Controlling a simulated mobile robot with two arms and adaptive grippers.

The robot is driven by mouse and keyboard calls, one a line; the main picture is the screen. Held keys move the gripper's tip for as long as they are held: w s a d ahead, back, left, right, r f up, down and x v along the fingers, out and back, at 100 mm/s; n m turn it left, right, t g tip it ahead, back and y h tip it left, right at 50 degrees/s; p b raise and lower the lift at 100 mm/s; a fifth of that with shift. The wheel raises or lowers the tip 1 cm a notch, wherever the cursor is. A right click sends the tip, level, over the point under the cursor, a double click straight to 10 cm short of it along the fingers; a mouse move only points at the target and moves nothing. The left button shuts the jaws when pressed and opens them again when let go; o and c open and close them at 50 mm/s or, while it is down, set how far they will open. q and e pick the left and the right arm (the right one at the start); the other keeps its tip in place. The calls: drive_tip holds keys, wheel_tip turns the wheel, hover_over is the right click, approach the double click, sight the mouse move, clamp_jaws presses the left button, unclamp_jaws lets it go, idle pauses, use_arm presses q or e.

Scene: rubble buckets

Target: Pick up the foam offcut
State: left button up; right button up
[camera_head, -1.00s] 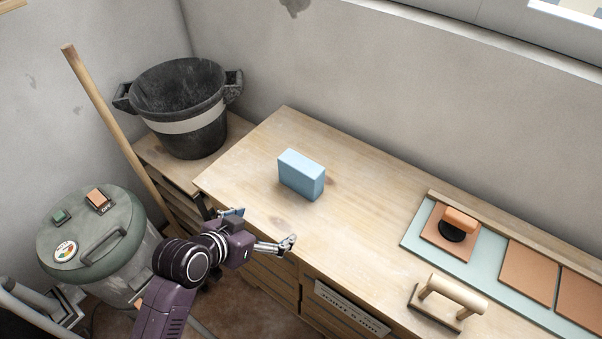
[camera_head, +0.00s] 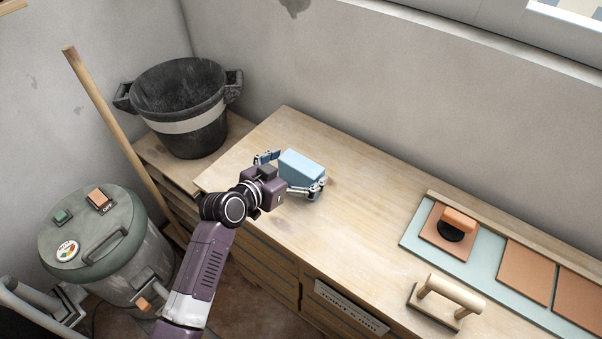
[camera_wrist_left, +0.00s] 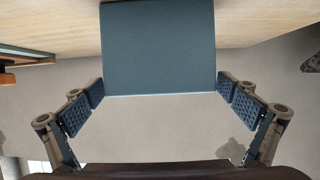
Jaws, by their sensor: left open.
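The foam offcut is a light blue block (camera_head: 302,168) standing on the wooden worktop. My left gripper (camera_head: 293,173) is at the block's near side, open, with one finger by each end of it. In the left wrist view the block (camera_wrist_left: 158,48) fills the top middle, looking dark blue. The two padded fingers of my left gripper (camera_wrist_left: 160,92) are spread wide to either side of it, with a small gap between each pad and the block. My right gripper is in neither view.
A black bucket (camera_head: 186,140) stands at the back left of the worktop (camera_head: 345,215). A wooden float (camera_head: 447,298) and a pale green board (camera_head: 418,238) with orange tiles lie at the right. A grey lidded drum (camera_head: 90,235) and a wooden pole (camera_head: 105,115) are at the left.

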use_arm(q)
drive_tip(key=shift+w+d+f, duration=0.15)
drive_tip(key=shift+w+d, duration=0.1)
drive_tip(key=shift+w, duration=0.1)
drive_tip(key=c, duration=0.8)
